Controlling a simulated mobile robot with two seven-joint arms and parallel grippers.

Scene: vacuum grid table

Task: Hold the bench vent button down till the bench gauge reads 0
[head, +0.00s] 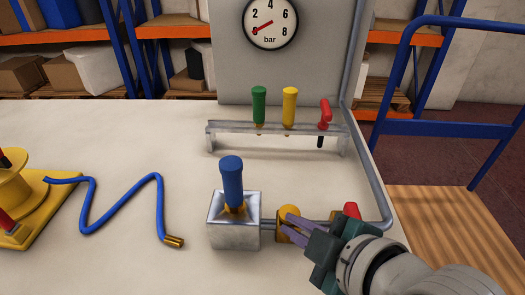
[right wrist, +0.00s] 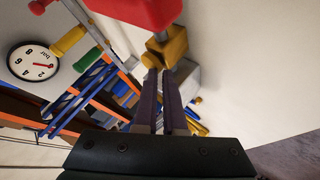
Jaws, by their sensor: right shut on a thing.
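The bench gauge (head: 269,23) is on the grey back panel, with its red needle pointing to the lower left, near the bottom of the scale below 2. It also shows in the right wrist view (right wrist: 33,62), turned over. A brass-yellow fitting (head: 287,217) sits on the pipe right of a metal block. My right gripper (head: 290,226) is at this fitting, its narrow fingers shut on it. In the right wrist view the fingertips meet the yellow piece (right wrist: 166,47). I cannot tell which part is the vent button. My left gripper is out of view.
A red handle (head: 352,210) stands close behind my right gripper. A blue-handled tool (head: 231,180) stands in the metal block (head: 235,235). A rack (head: 220,136) holds green, yellow and red handles. A blue hose (head: 130,205) lies left. The bench between hose and rack is clear.

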